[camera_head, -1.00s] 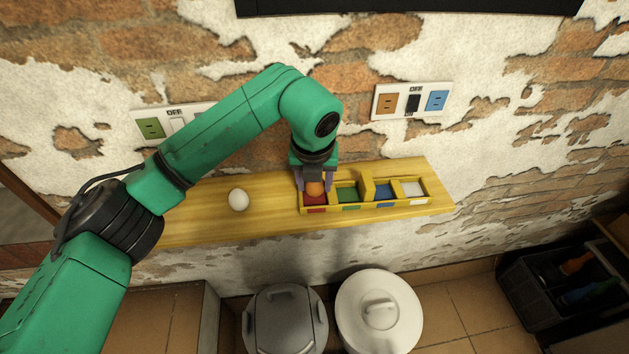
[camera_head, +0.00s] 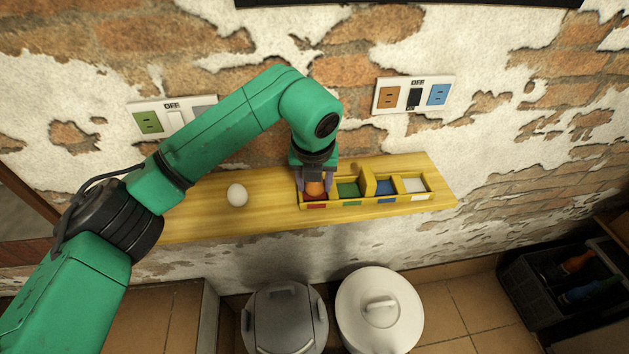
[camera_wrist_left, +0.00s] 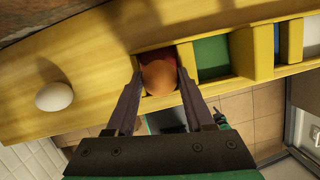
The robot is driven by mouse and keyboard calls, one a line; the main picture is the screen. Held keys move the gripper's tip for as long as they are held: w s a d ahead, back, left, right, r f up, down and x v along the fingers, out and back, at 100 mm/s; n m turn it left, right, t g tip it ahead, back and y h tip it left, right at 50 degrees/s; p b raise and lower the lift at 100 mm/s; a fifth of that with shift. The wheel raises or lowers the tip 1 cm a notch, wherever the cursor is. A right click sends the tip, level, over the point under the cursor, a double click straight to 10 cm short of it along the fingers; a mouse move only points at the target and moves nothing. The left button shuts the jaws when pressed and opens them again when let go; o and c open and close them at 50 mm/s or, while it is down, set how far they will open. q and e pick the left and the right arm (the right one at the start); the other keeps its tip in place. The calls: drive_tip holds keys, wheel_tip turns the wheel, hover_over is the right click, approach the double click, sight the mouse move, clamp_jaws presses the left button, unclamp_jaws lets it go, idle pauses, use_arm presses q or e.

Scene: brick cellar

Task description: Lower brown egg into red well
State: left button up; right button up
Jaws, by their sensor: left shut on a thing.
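A brown egg (camera_head: 315,188) is between the fingers of my left gripper (camera_head: 314,184), which is shut on it. The egg is at the red well (camera_head: 316,199), the leftmost compartment of a yellow tray (camera_head: 400,203) on a wooden shelf. In the left wrist view, the brown egg (camera_wrist_left: 158,76) sits between the fingertips (camera_wrist_left: 158,80) and covers much of the red well (camera_wrist_left: 155,54). Whether it touches the well floor cannot be told.
A white egg (camera_head: 237,195) lies on the shelf (camera_head: 200,215), left of the tray. Green (camera_head: 348,190), blue (camera_head: 385,188) and white (camera_head: 414,185) wells are to the right. A yellow divider (camera_head: 367,181) stands up between green and blue. The wall is close behind.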

use_arm(q)
drive_tip(key=shift+f, duration=0.15)
drive_tip(key=o, duration=0.9)
drive_tip(key=shift+c, duration=0.2)
